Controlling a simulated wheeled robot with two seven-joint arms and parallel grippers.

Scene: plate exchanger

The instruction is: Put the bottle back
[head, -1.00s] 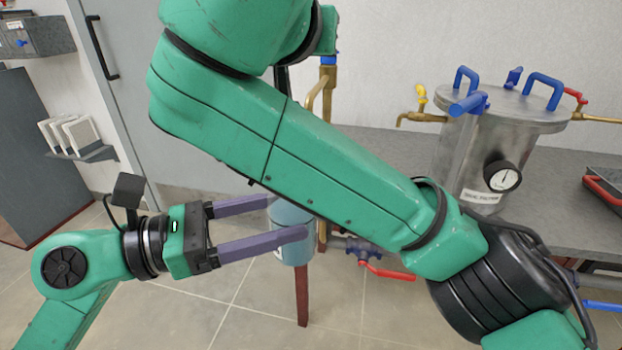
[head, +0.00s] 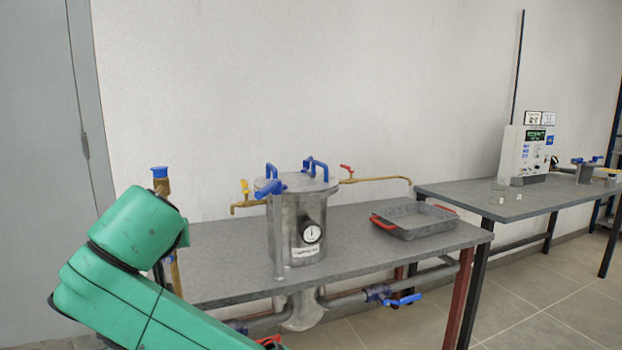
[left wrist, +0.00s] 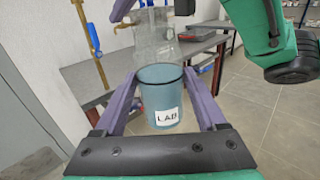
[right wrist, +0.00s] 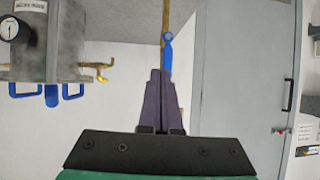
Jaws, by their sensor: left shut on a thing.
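A blue cylindrical container with a white LAB label (left wrist: 160,88) is between the fingers of my left gripper (left wrist: 160,76) in the left wrist view. It looks like the task's bottle. The left gripper is shut on it from both sides, and the container looks roughly upright. The left gripper is outside the head view. My right gripper (right wrist: 160,76) is in the right wrist view with its fingers together and nothing visible between them.
A metal filter vessel (head: 300,225) with blue handles and a gauge stands on a grey table (head: 225,250). A grey tray with red handles (head: 412,219) lies right of it. A second table (head: 535,200) holds a white instrument (head: 527,153). Pipes and valves run below the first table.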

